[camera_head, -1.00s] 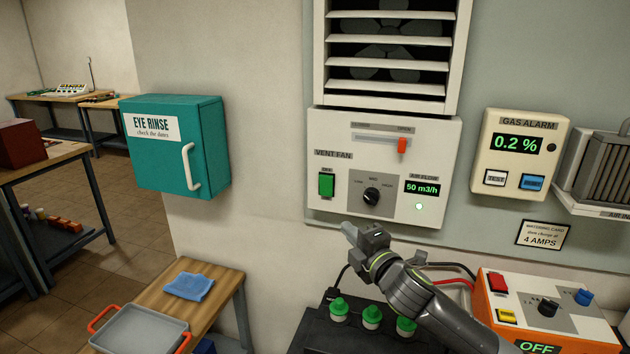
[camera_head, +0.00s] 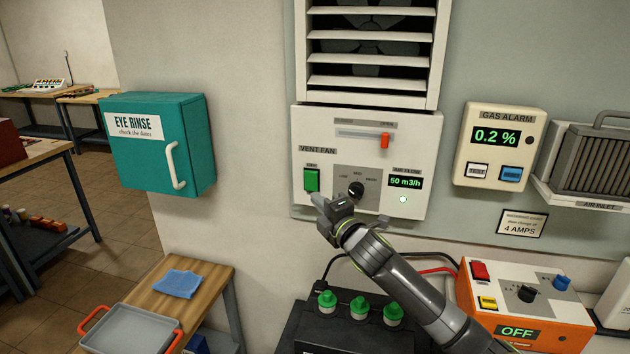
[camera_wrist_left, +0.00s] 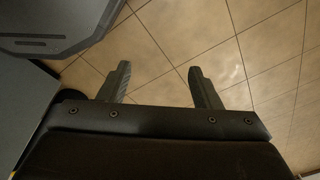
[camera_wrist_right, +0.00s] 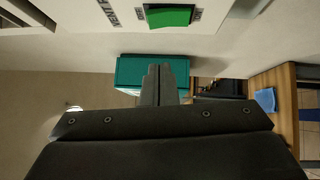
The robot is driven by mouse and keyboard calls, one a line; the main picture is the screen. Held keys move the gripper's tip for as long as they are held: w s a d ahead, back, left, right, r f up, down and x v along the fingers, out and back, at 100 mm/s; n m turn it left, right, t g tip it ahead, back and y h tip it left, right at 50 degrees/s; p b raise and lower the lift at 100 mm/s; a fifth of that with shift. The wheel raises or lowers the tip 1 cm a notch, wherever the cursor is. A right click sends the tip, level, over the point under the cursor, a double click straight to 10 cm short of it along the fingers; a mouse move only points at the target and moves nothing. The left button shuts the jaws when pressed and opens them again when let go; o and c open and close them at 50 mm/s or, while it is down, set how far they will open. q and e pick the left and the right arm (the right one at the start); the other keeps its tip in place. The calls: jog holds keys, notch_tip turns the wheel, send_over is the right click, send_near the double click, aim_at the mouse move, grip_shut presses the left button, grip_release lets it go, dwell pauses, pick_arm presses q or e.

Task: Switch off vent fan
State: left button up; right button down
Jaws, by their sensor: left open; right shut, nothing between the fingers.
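The vent fan panel (camera_head: 420,150) is on the wall below a slatted vent. Its green switch (camera_head: 312,180) is at the lower left, with a black dial (camera_head: 356,189), an orange slider (camera_head: 385,140) and a display (camera_head: 405,182) reading 50 m3/h. A light below the display glows. My right gripper (camera_head: 318,199) is shut and empty, close below the green switch; contact cannot be told. In the right wrist view the green switch (camera_wrist_right: 168,17) is above the closed fingertips (camera_wrist_right: 158,70). My left gripper (camera_wrist_left: 160,75) is open and empty above the tiled floor, outside the head view.
A gas alarm (camera_head: 498,145) and an air inlet (camera_head: 590,165) are to the right. A black battery (camera_head: 345,335) with green caps and an orange charger (camera_head: 520,310) stand below. A teal eye rinse cabinet (camera_head: 150,150) hangs at left, above a wooden bench (camera_head: 215,275).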

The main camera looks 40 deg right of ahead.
aim_at(309, 176)
jog(key=w, duration=0.2)
jog(key=w+d+p, duration=0.1)
jog(key=w, duration=0.1)
jog(key=w+d+r+p, duration=0.1)
jog(key=w, duration=0.1)
jog(key=shift+d, duration=0.2)
pick_arm(q)
jog(key=shift+s+a+r+p, duration=0.1)
jog(key=shift+s+r+p, duration=0.25)
jog(key=shift+r, duration=0.5)
jog(key=shift+s+r+p, duration=0.1)
jog(key=shift+s+r, duration=0.3)
jog(key=shift+r, duration=0.4)
pick_arm(e)
jog(key=shift+w+d+f, duration=0.1)
jog(key=shift+w+d, duration=0.2)
jog(key=shift+d, duration=0.2)
pick_arm(q)
jog(key=shift+w+r, duration=0.1)
pick_arm(e)
jog(key=shift+w+d, duration=0.1)
jog(key=shift+d, duration=0.05)
